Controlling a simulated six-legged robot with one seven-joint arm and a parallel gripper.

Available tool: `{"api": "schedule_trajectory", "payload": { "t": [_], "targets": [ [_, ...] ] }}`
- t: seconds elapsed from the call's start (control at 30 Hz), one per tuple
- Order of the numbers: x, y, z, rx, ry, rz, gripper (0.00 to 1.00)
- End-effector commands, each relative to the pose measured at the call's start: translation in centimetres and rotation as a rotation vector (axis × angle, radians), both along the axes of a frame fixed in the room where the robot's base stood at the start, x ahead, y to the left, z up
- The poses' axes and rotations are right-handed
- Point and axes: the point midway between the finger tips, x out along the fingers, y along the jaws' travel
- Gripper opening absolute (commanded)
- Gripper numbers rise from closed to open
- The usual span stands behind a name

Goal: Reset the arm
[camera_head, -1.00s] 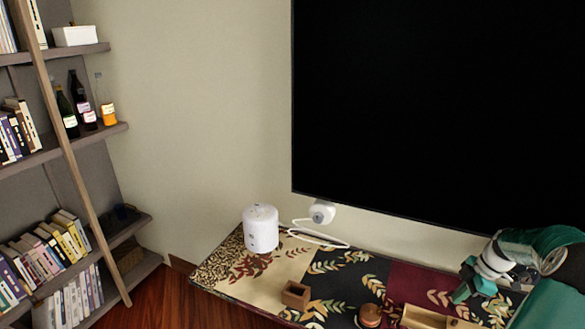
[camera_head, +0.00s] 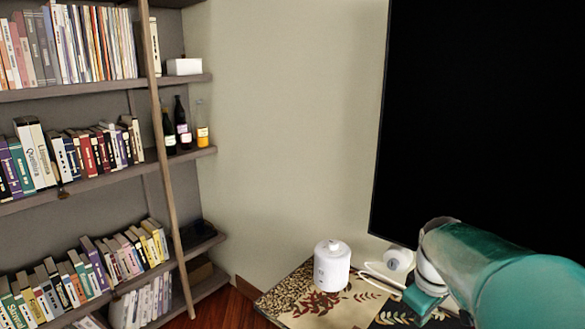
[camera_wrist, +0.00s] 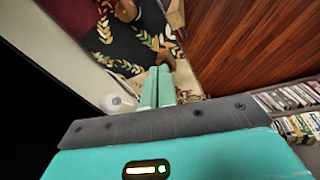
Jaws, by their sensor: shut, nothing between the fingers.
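My arm (camera_head: 490,270) is large and teal at the lower right of the head view, in front of the black screen and the patterned table. My gripper (camera_wrist: 160,74) shows in the wrist view as two teal fingers lying side by side. They are shut with nothing between them. They point over the patterned table top and the wooden floor. In the head view the fingertips are hard to make out against the arm.
A white canister (camera_head: 332,265) stands on the patterned table (camera_head: 288,290), with a white device (camera_head: 398,258) and cable beside it. A black screen (camera_head: 470,120) rises behind. A bookshelf (camera_head: 95,185) with a leaning ladder (camera_head: 160,140) fills the left. A small brown box (camera_wrist: 166,60) shows in the wrist view.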

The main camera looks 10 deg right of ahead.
Motion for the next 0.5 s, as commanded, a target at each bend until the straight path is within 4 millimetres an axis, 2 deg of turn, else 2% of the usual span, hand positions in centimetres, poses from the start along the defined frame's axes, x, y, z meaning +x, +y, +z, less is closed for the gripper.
{"api": "schedule_trajectory", "payload": {
  "t": [0.03,0.2,0.4,0.5],
  "targets": [
    [-0.6,2.3,0.9,-0.007,-0.033,-0.022,0.00],
    [-3.3,8.2,2.7,0.017,-0.141,-0.139,0.00],
    [-7.4,13.7,3.4,0.113,-0.265,-0.265,0.00],
    [-9.1,15.6,3.4,0.173,-0.308,-0.317,0.00]
  ]
}}
